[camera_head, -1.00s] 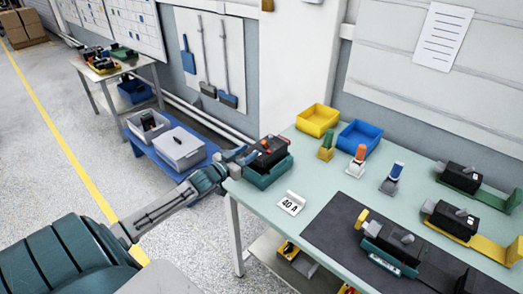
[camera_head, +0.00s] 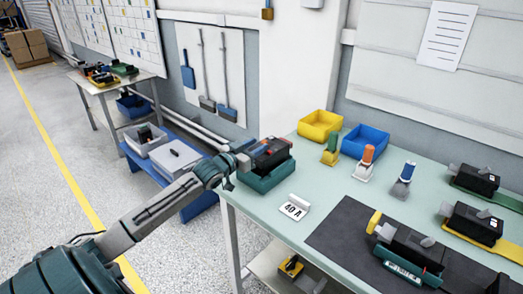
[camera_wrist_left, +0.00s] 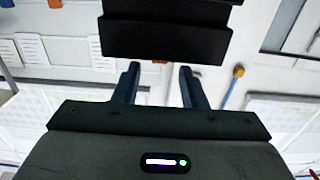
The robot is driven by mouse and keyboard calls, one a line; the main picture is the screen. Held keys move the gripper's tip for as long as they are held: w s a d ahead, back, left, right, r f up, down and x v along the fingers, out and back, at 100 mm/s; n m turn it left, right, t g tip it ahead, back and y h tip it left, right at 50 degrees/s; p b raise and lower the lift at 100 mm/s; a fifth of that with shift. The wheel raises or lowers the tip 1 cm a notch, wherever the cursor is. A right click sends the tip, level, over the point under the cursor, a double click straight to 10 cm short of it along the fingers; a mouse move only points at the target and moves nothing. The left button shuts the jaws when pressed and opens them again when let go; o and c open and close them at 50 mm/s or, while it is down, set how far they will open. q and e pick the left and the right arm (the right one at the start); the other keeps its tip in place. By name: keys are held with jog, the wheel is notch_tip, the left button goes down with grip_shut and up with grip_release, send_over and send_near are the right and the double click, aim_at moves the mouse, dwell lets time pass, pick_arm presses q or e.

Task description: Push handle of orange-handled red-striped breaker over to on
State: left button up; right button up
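A black breaker with a red-orange mark on top (camera_head: 268,148) sits in a dark green holder (camera_head: 266,177) at the table's near left corner. It looks like the orange-handled red-striped one, but its handle is too small to make out clearly. My left gripper (camera_head: 240,146) is at its left side. In the left wrist view the two blue fingers (camera_wrist_left: 158,72) stand apart with nothing between them. A black block (camera_wrist_left: 165,28), probably the breaker's body, lies just beyond their tips; contact cannot be told. My right gripper is not in view.
A 40 A sign (camera_head: 294,207) stands right of the holder. Yellow (camera_head: 320,125) and blue (camera_head: 364,141) bins stand behind. Orange-topped (camera_head: 366,160) and blue-topped (camera_head: 403,180) pieces stand mid-table. Other black breakers (camera_head: 470,222) and a dark mat (camera_head: 335,236) lie at right.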

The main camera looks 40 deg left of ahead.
aim_at(265, 141)
pick_arm(q)
jog(key=shift+w+b, duration=0.4)
jog(key=shift+w, duration=0.7)
jog(key=shift+w+d, duration=0.15)
jog(key=shift+w, duration=0.25)
jog(key=shift+c, duration=0.5)
grip_shut()
jog(key=shift+r, duration=0.1)
